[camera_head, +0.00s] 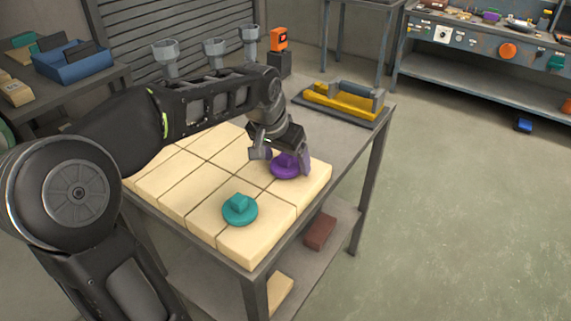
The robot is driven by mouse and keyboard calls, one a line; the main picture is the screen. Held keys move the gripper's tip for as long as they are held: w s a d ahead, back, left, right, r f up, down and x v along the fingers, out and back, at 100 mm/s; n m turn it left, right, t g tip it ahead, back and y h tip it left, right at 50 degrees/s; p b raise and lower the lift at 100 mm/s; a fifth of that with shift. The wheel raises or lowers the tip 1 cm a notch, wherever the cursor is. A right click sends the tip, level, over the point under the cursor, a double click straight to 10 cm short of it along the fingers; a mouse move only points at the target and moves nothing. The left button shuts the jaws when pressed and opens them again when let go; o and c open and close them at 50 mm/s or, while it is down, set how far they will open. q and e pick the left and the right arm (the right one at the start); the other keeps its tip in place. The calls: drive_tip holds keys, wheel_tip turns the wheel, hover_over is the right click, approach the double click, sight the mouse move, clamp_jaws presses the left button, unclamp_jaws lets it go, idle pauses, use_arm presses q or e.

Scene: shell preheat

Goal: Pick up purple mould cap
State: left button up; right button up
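The purple mould cap (284,170) is a round disc with a raised knob. It sits on the cream block surface near its right side. My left gripper (282,162) reaches over it from the left. Its fingers are spread apart, one at the left of the cap and one at its right edge. Whether either finger touches the cap I cannot tell. The gripper partly hides the cap's back. A teal mould cap (240,209) with a square knob sits on the blocks, nearer the front. My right gripper is not in view.
The cream blocks (215,228) lie on a grey metal table. Grey funnel-like cups (214,50) and an orange device (279,39) stand at its back. A yellow tool (340,100) lies on a tray at the back right.

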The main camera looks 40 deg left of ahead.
use_arm(q)
drive_tip(key=c, duration=1.2)
drive_tip(key=shift+c, duration=0.2)
wheel_tip(320, 180, up, 10)
drive_tip(key=shift+r, duration=0.1)
idle(0.3)
